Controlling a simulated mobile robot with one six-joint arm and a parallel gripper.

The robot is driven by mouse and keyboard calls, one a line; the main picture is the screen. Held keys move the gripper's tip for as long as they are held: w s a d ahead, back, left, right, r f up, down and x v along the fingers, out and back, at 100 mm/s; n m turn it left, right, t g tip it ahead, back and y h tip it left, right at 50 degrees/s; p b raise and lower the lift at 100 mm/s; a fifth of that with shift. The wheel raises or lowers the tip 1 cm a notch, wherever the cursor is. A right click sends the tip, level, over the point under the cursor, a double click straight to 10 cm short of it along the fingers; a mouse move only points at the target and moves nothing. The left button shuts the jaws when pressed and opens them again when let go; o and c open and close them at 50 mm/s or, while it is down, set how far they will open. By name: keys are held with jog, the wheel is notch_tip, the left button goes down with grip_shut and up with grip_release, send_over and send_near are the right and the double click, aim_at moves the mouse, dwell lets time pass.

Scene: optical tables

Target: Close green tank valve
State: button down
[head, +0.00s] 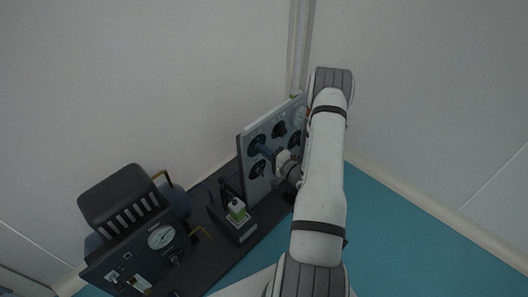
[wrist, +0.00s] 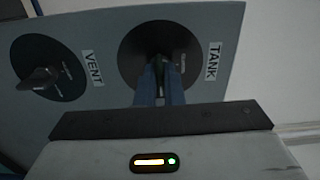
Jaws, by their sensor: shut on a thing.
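The tank valve is a round black dial with a knob, marked by a TANK label (wrist: 214,61) in the wrist view. Its black face (wrist: 135,50) shows around my fingers, and a little green shows at the knob between them. My gripper (wrist: 160,70) is shut on the knob, with its two blue fingers pointing at the panel. The fingers hide most of the knob, so its angle is hard to tell. In the head view my gripper (head: 262,150) reaches the grey panel (head: 247,160) from the right, and my arm covers part of that panel.
The vent knob (wrist: 40,79) sits left of the tank valve, near its VENT label (wrist: 93,68). In the head view, a black device with a gauge (head: 161,236) and a small box with a green-marked part (head: 237,211) stand on the dark bench. Walls are close behind.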

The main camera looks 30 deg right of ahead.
jog(key=shift+n+b, duration=3.35)
jog(key=shift+n, duration=5.55)
jog(key=c, duration=1.6)
grip_release()
jog(key=shift+o, duration=0.2)
jog(key=shift+s, duration=0.1)
